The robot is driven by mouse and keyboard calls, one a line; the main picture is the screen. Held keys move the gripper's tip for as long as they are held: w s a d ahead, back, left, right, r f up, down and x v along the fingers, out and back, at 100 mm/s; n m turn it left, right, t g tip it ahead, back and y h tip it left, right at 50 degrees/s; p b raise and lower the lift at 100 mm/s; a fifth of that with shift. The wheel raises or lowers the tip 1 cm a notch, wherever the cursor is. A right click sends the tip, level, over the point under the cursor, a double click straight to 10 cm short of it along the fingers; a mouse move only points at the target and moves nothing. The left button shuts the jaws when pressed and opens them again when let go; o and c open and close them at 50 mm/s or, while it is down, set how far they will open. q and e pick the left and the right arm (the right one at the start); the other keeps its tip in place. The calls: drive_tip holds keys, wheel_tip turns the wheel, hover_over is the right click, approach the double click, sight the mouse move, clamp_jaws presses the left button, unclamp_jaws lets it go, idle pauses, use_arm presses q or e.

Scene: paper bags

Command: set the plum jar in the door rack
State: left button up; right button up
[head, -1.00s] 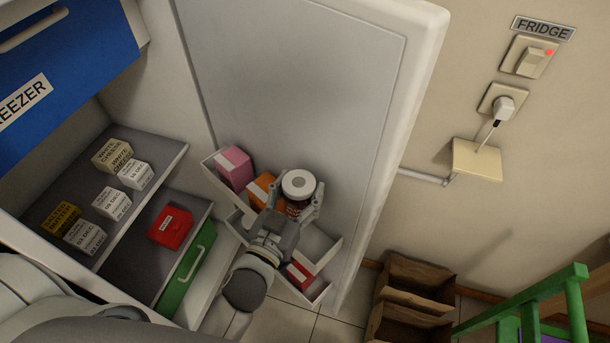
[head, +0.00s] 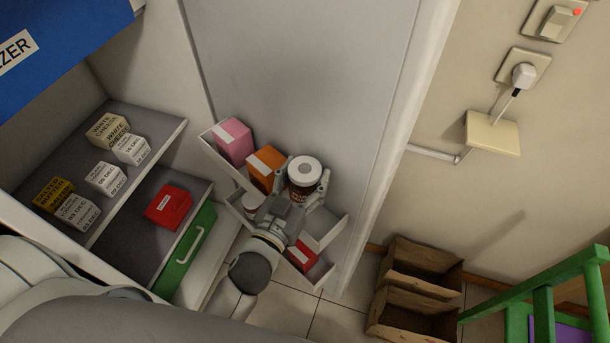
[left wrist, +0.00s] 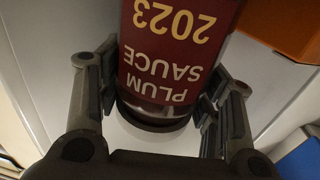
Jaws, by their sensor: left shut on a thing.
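The plum jar (head: 302,190) has a white lid and a dark red label; in the left wrist view the plum jar (left wrist: 172,62) shows "PLUM SAUCE 2023" upside down. My left gripper (head: 295,200) is shut on it, a finger on each side; the fingers also show in the left wrist view (left wrist: 158,110). The jar is upright, in front of the open fridge door at the white door rack (head: 331,232). I cannot tell whether its base touches the rack; the gripper hides part of the rack. My right gripper is not in view.
A pink carton (head: 234,142) and an orange carton (head: 266,168) stand in the upper rack, left of the jar. A red carton (head: 301,256) sits in the lower rack. Paper bags (head: 412,310) stand on the floor.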

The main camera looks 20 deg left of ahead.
use_arm(q)
wheel_tip(320, 180, down, 4)
drive_tip(key=b, duration=0.4)
drive_tip(key=shift+f+b, duration=0.7)
drive_tip(key=shift+f, duration=0.4)
drive_tip(key=o, duration=1.4)
drive_tip(key=shift+o, duration=0.9)
drive_tip(key=shift+f, duration=0.2)
drive_tip(key=shift+s, duration=0.1)
drive_tip(key=s+a, duration=0.1)
drive_tip(key=s, duration=1)
drive_tip(key=shift+s+a+r, duration=0.15)
drive_tip(key=shift+s+a, duration=0.15)
drive_tip(key=shift+s, duration=0.05)
